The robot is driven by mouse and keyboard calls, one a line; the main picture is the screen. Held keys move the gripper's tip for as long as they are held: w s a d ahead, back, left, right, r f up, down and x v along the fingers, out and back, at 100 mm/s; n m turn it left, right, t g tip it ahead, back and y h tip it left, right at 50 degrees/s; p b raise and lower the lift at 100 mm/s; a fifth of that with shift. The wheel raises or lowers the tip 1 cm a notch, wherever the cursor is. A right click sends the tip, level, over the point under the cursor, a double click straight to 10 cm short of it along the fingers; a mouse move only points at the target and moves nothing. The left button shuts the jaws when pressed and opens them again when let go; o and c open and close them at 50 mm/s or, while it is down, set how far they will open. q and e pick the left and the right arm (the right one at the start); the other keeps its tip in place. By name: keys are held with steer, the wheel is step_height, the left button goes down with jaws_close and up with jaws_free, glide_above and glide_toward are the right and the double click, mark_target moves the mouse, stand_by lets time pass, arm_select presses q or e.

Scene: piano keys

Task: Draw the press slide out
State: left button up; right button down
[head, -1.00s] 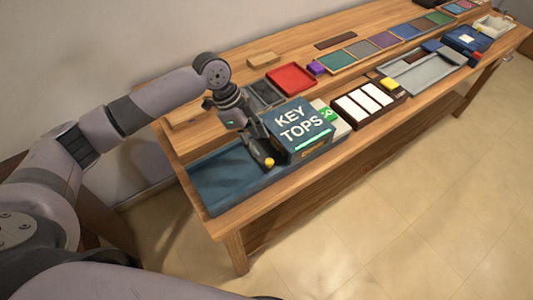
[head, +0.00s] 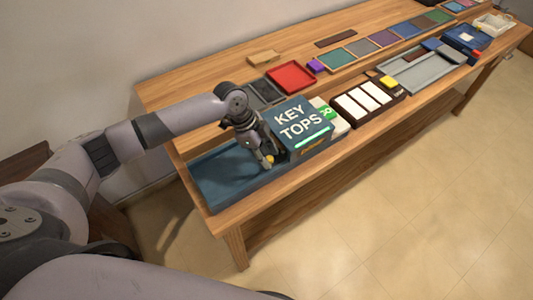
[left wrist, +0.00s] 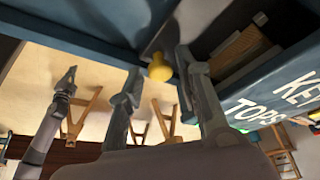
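The blue press (head: 302,128) marked KEY TOPS stands at the left end of the bench, with a low blue tray (head: 215,178) on its left. A yellow knob (head: 269,160) shows at the press's left side; it also shows in the left wrist view (left wrist: 160,68), on a grey part. The slide itself is mostly hidden by the gripper and press. My left gripper (head: 263,157) points down at the knob. In the left wrist view its fingers (left wrist: 160,85) are apart on either side of the knob, with visible gaps.
A dark case with white keys (head: 362,103) stands right of the press, then a grey tray (head: 415,72) and a blue box (head: 467,40). A red tray (head: 291,77) lies behind. The floor in front of the bench (head: 400,200) is clear.

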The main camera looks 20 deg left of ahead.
arm_select(q)
jaws_close()
stand_by(0.5)
steer(key=shift+a, duration=0.1)
arm_select(e)
steer(key=shift+a, duration=0.1)
